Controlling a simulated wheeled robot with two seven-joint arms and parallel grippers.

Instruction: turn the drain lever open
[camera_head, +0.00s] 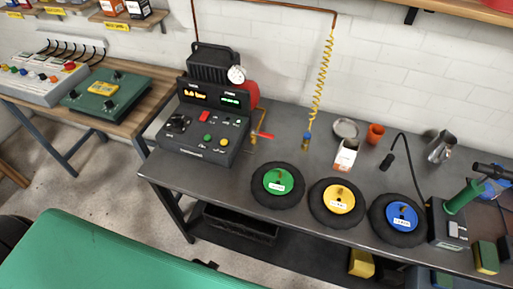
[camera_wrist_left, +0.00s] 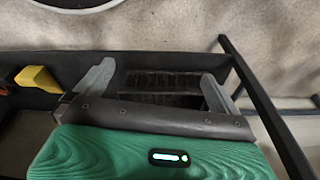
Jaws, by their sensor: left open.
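A small red lever (camera_head: 263,135) sticks out to the right on brass-coloured fittings beside the black compressor unit (camera_head: 203,125), on the grey workbench. The lever lies about level; its exact angle is too small to tell. My left gripper (camera_wrist_left: 157,86) is open and empty in the left wrist view, its two grey fingers wide apart. It points at a dark crate (camera_wrist_left: 158,94) below the bench, which also shows in the head view (camera_head: 240,225). The lever is not in the wrist view. My right gripper is not in view.
Green (camera_head: 277,181), yellow (camera_head: 338,199) and blue (camera_head: 402,216) hubbed wheels lie along the bench's front edge. A coiled yellow hose (camera_head: 321,85) hangs behind the lever. A white-and-red box (camera_head: 345,155) stands to its right. A wooden table (camera_head: 125,120) stands at left.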

